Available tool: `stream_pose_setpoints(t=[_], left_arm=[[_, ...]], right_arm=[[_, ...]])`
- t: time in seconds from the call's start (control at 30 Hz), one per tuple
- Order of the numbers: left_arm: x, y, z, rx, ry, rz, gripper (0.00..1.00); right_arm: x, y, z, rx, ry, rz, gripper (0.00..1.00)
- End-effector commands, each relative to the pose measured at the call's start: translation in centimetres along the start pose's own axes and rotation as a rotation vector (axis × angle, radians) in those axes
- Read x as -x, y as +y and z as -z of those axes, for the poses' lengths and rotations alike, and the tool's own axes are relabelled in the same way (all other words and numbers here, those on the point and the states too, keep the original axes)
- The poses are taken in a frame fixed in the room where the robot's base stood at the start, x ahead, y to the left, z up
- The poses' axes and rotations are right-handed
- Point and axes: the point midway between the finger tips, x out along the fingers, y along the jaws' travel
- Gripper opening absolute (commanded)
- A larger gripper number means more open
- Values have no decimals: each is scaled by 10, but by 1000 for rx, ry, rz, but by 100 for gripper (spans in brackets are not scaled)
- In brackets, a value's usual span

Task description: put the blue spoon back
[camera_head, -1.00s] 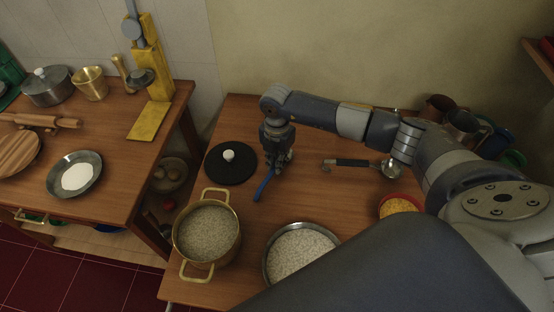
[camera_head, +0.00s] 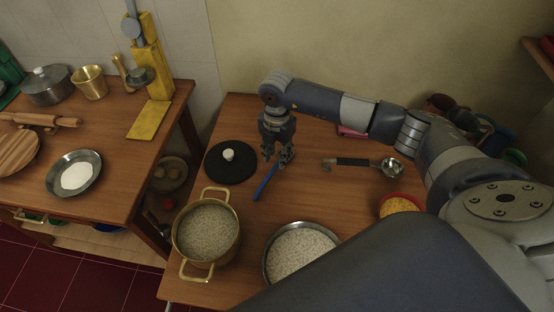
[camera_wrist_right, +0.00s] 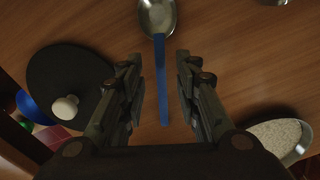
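The blue-handled spoon (camera_head: 265,184) lies on the wooden table between the black lid and the ladle. In the right wrist view its blue handle (camera_wrist_right: 161,80) runs up between my fingers, and its metal bowl (camera_wrist_right: 158,16) shows at the top. My right gripper (camera_head: 278,160) hangs over the spoon with its fingers spread. In the wrist view the gripper (camera_wrist_right: 157,92) has clear gaps on both sides of the handle. The head view hides the spoon's bowl behind the gripper. My left gripper is not in view.
The black lid (camera_head: 238,170) with a white knob is just left of the spoon. A brass pot (camera_head: 238,225) and a metal bowl (camera_head: 266,272) of grain stand in front. A black-handled ladle (camera_head: 352,162) and a red bowl (camera_head: 382,205) lie to the right.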

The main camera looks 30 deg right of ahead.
Motion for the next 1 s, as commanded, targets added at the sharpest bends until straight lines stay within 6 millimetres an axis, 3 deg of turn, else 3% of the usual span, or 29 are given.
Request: stream_pose_setpoints(t=[0.2, 0.4, 0.6, 1.0], left_arm=[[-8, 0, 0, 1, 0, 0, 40], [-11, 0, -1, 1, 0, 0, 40], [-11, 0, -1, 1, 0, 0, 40], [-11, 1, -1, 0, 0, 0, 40]], right_arm=[[48, 1, 0, 1, -2, -4, 30], [79, 0, -1, -1, -2, -2, 30], [89, 0, 0, 0, 0, 1, 30], [89, 0, 0, 0, 0, 1, 30]])
